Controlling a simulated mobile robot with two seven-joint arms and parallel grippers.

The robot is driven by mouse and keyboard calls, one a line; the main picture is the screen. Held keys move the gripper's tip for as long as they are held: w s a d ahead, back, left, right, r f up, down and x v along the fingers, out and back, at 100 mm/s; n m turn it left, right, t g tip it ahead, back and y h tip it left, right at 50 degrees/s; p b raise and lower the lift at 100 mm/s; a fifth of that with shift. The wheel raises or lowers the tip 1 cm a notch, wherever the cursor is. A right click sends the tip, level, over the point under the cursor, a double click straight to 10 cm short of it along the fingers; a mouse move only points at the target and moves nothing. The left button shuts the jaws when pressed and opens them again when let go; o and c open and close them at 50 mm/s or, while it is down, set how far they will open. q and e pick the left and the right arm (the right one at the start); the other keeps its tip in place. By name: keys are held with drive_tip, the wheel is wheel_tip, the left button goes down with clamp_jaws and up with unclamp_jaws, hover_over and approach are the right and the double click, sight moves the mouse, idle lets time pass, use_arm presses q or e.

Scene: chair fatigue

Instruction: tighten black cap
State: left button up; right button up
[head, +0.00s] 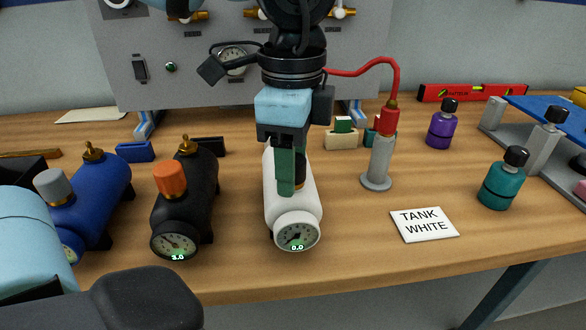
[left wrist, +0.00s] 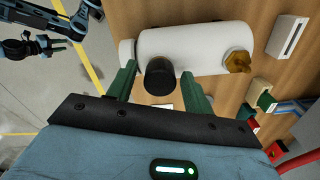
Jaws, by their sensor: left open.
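The white tank (head: 290,205) lies on the bench in the middle of the head view, its gauge (head: 297,232) facing me and reading 0.0. The black cap (left wrist: 159,76) sits on the tank's side in the left wrist view. In the head view the cap is mostly hidden behind a green finger. My left gripper (head: 288,172) points down over the tank. In the left wrist view its green fingers (left wrist: 158,92) are apart, one on each side of the cap, with gaps showing.
A black tank (head: 188,205) with an orange cap and a blue tank (head: 98,205) stand left. Right are a grey post with a red top (head: 380,155), a TANK WHITE card (head: 424,223), a teal bottle (head: 502,182) and a purple bottle (head: 441,128). A panel stands behind.

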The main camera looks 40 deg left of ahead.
use_arm(q)
drive_tip(key=shift+c, duration=0.4)
drive_tip(key=c, duration=0.7)
drive_tip(key=m, duration=0.4)
drive_tip(key=shift+b, duration=0.4)
drive_tip(key=shift+c, duration=0.3)
drive_tip(key=m, duration=0.4)
drive_tip(key=shift+m+b, duration=0.4)
drive_tip(key=shift+m, duration=1.7)
